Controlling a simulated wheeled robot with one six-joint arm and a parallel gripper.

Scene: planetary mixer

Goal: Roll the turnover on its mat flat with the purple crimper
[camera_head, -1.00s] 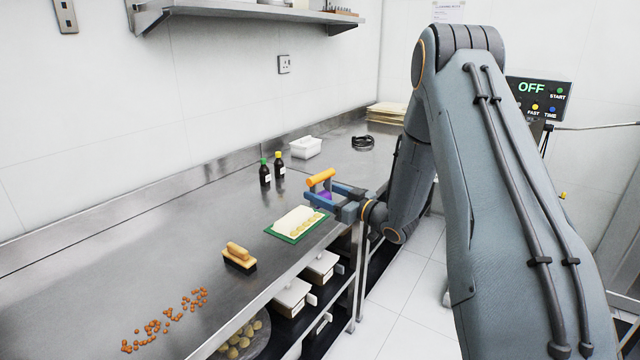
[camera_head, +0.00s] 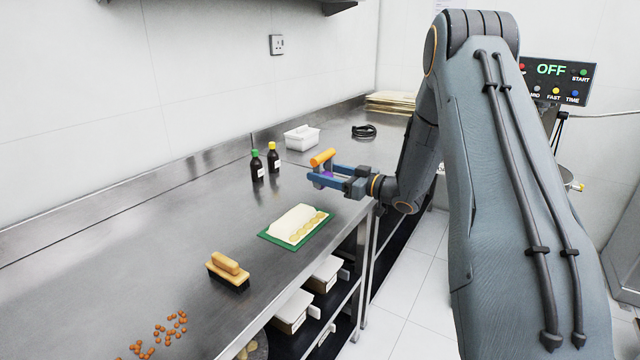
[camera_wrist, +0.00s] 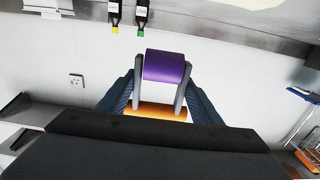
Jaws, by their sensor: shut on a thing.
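The turnover (camera_head: 291,222) is a pale, domed slab with a lumpy yellowish strip along its right side. It lies on a green mat (camera_head: 269,238) near the counter's front edge. In the wrist view the purple roller (camera_wrist: 167,66) sits between two grey arms, with the orange handle (camera_wrist: 155,111) at the fingers. The turnover is not in the wrist view.
Two dark bottles, one green-capped (camera_head: 257,166) and one yellow-capped (camera_head: 273,158), stand behind the mat. A wooden-handled brush (camera_head: 228,270) and scattered orange bits (camera_head: 165,330) lie at the near left. A white tub (camera_head: 301,138) and a black coil (camera_head: 363,131) stand farther back.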

